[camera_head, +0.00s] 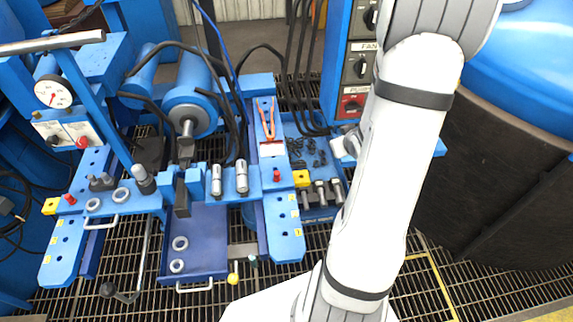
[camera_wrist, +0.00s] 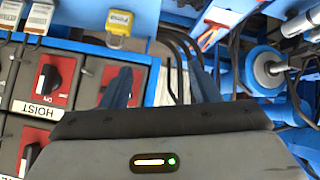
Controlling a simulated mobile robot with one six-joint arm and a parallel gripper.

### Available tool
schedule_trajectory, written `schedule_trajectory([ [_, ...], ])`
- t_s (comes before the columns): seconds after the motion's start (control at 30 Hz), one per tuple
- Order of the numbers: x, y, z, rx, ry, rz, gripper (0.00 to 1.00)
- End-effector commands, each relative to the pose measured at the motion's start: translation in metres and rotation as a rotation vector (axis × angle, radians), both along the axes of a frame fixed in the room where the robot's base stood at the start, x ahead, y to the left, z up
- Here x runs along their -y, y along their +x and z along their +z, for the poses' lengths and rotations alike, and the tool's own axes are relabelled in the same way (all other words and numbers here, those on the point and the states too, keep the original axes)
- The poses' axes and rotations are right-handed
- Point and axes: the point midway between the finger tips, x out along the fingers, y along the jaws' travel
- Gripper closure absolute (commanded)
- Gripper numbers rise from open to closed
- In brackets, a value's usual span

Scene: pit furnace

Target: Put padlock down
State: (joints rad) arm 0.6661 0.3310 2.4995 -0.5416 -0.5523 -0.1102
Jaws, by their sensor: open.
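My gripper (camera_wrist: 162,85) is open in the wrist view, its two blue fingers wide apart. I cannot tell for sure which is the task's padlock. In the head view my arm hides most of my gripper.
The switch panel (camera_head: 358,60) with FAN and other knobs stands near my arm; its HOIST knob (camera_wrist: 32,155) shows close in the wrist view. A blue bench (camera_head: 286,228) carries orange-handled pliers (camera_head: 267,122). A large blue drum (camera_head: 520,60) is at right. The grating floor (camera_head: 480,290) is partly clear.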

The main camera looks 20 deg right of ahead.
Motion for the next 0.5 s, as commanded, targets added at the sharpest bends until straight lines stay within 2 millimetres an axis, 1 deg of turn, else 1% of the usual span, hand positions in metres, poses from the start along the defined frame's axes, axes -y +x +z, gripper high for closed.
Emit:
schedule_trajectory([
  [0.03, -0.015, 0.003, 0.019, -0.038, -0.011, 0.0, 0.44],
  [0.13, -0.044, -0.003, 0.046, -0.132, 0.0, -0.026, 0.44],
  [0.2, -0.067, -0.013, 0.065, -0.194, 0.01, -0.043, 0.44],
  [0.23, -0.074, -0.017, 0.074, -0.207, 0.02, -0.072, 0.44],
  [0.27, -0.089, -0.024, 0.08, -0.244, 0.037, -0.062, 0.44],
  [0.3, -0.109, -0.033, 0.091, -0.28, 0.068, -0.044, 0.44],
  [0.37, -0.133, -0.05, 0.105, -0.332, 0.098, -0.046, 0.44],
  [0.4, -0.147, -0.062, 0.114, -0.366, 0.119, -0.048, 0.44],
  [0.47, -0.168, -0.081, 0.126, -0.416, 0.149, -0.043, 0.44],
  [0.5, -0.181, -0.094, 0.134, -0.445, 0.168, -0.038, 0.44],
])
